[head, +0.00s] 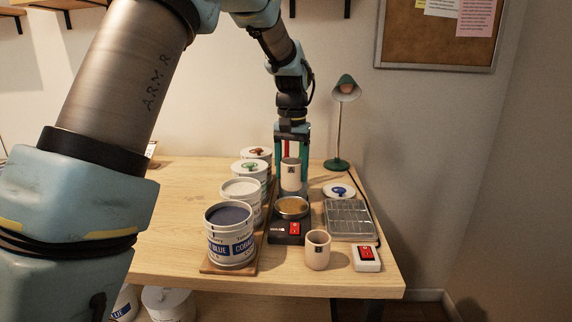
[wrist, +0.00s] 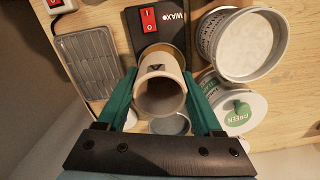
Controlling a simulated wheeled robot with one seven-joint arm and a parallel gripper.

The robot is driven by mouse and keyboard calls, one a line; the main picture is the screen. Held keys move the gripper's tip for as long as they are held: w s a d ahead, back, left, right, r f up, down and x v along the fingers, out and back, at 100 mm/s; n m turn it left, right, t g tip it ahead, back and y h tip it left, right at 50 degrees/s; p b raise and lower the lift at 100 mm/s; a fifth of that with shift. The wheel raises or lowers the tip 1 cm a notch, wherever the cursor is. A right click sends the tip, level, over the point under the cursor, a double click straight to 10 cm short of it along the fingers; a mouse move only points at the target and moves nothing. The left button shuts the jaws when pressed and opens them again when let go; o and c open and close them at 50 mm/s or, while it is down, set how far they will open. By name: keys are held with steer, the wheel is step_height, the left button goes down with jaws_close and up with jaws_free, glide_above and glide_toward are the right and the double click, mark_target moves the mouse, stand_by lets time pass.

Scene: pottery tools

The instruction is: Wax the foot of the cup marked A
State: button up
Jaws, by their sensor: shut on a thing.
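A pale beige cup with a dark A mark (head: 291,175) is held upright between the green fingers of my gripper (head: 292,160). It also shows in the wrist view (wrist: 160,95), open mouth toward the camera, with its foot hidden. In the head view the cup is just behind and above the round pan of amber wax (head: 292,206) on the black wax warmer (head: 279,238). In the wrist view it covers most of the pan. I cannot tell whether the foot touches anything. A second pale cup (head: 317,254) stands on the table in front; its mark is too small to read.
Several glaze tubs, the nearest cobalt blue (head: 231,243), line the left of the warmer. A wire rack tray (head: 348,221), a white box with a red switch (head: 367,259), a blue-marked lid (head: 339,190) and a green lamp (head: 337,163) are on the right. The table's left is clear.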

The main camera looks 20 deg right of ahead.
mark_target(291, 180)
steer(key=w+f, duration=0.1)
steer(key=w+d+f, duration=0.1)
steer(key=shift+w+f, duration=0.1)
steer(key=shift+w, duration=0.25)
steer(key=shift+f+b, duration=1.75)
steer(key=shift+f, duration=0.7)
steer(key=shift+f, duration=0.6)
steer(key=shift+r, duration=0.2)
steer(key=shift+r+p, duration=1.5)
steer(key=shift+r, duration=0.25)
